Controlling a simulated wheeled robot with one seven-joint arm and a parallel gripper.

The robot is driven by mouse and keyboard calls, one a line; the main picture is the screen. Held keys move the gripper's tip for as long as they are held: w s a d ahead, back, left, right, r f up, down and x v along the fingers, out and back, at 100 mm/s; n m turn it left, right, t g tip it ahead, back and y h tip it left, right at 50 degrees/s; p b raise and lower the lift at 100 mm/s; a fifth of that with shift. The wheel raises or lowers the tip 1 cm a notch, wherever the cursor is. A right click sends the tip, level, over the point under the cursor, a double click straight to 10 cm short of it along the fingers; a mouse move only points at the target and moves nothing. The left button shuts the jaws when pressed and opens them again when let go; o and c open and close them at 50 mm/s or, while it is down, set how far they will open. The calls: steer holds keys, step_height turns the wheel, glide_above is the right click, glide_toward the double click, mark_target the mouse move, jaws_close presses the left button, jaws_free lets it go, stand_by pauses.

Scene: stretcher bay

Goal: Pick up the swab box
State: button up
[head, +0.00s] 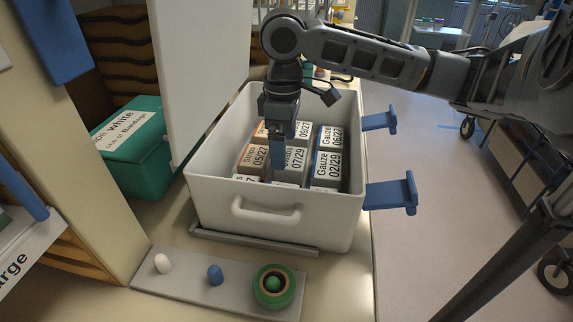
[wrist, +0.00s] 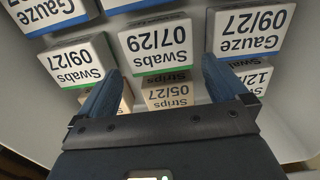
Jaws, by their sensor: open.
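In the wrist view a white swab box (wrist: 155,45) with a green stripe reads "Swabs 07/29" and lies between and just ahead of my fingertips. A second box reading "Swabs 09/27" (wrist: 78,60) is left of it. In the head view the 07/29 box (head: 294,160) is partly hidden behind my fingers. My gripper (head: 279,165) points down into the white bin (head: 300,232). In the wrist view my gripper (wrist: 161,68) is open, with its blue fingers apart and nothing held. I cannot tell whether a finger touches a box.
Gauze boxes (wrist: 250,30) and strips boxes (wrist: 168,92) stand close around the swabs. The bin walls enclose them. Blue brackets (head: 392,194) jut from the bin's right. A grey strip with egg-like knobs and a green ring (head: 259,292) lies in front. A teal box (head: 135,160) stands left.

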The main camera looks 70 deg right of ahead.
step_height(320, 180, down, 5)
stand_by(0.3)
steer(key=shift+a, duration=0.1)
steer(key=c, duration=0.8)
